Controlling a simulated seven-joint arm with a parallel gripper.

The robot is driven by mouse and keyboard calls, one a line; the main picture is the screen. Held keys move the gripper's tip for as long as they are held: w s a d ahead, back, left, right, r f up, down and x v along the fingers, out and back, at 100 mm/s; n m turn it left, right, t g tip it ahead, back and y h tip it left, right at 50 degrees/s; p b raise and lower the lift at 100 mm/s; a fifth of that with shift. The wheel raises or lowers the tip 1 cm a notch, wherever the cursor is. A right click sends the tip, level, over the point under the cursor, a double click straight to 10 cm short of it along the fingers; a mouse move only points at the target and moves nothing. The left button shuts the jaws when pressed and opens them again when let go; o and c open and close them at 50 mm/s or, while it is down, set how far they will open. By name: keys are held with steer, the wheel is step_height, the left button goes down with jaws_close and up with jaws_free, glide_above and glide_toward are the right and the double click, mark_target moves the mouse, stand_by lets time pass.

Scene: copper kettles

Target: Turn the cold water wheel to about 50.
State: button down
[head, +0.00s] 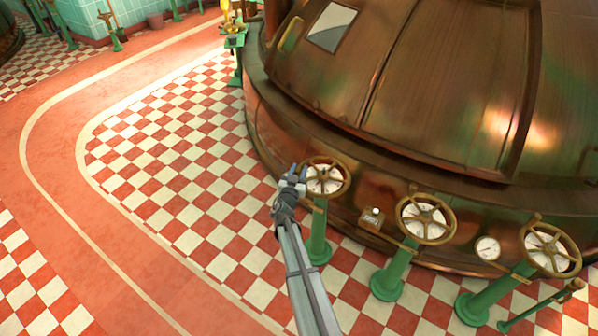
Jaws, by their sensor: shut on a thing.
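Three brass hand wheels on green pedestals stand along the front of a copper kettle. My gripper (296,171) is at the left side of the leftmost wheel (343,184), shut on its rim. This wheel has a pale dial inside it, too small to read. The middle wheel (448,224) and the right wheel (559,243) stand apart from my gripper, each over a similar dial. No label telling which wheel is the cold water one can be read. The finger contact on the rim is small and partly hidden.
The copper kettle (440,90) fills the upper right behind the wheels. A small box (371,218) with a counter-like face sits between the left and middle wheels. A round gauge (487,248) is near the right wheel. The checkered floor (180,150) at left is clear.

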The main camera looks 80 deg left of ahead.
steer(key=shift+s, duration=0.7)
steer(key=c, duration=1)
jaws_free()
steer(key=shift+g, duration=0.3)
steer(key=shift+c, duration=0.2)
steer(key=shift+o, duration=0.7)
steer(key=shift+w, duration=0.1)
steer(key=shift+w, duration=0.15)
steer(key=v, duration=1.3)
steer(key=shift+s+d+f, duration=0.15)
steer(key=shift+s+d, duration=0.1)
steer(key=shift+d, duration=0.05)
